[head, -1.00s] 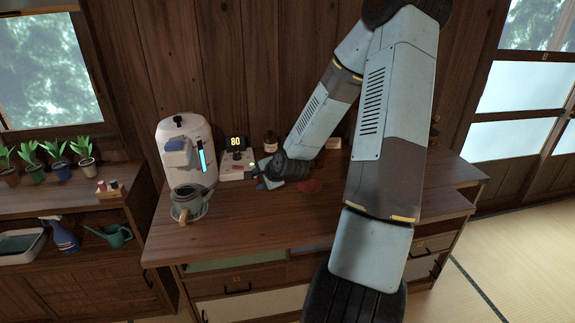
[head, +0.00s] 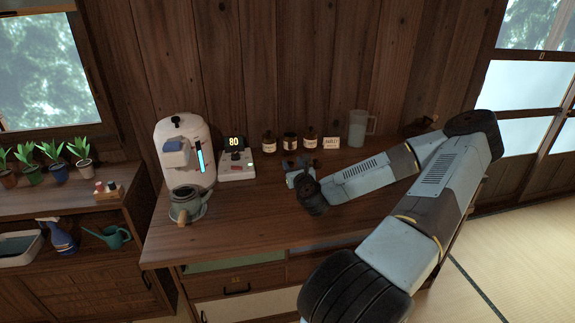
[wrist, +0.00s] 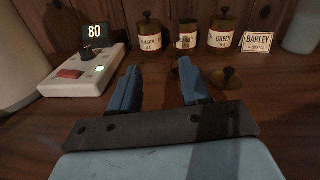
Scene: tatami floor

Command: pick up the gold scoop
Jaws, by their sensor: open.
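No gold scoop can be made out with certainty. In the wrist view a small brownish thing (wrist: 175,71) shows on the desk beside my right finger, too small and dark to name. My gripper (wrist: 159,66) is open and empty, its two blue fingers pointing towards the row of jars. In the head view my gripper (head: 298,163) is low over the desk, in front of the jars. A bronze lid with a knob (wrist: 227,79) lies on the desk just right of my right finger. The middle jar (wrist: 187,36) appears lidless; its inside is hidden.
Lidded jars flank it at left (wrist: 150,36) and right (wrist: 223,36), with a BARLEY card (wrist: 257,42) and a clear jug (head: 358,128) farther right. A scale-like device reading 80 (head: 237,166), white machine (head: 187,150) and grey pot (head: 187,204) stand left. The front desk is clear.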

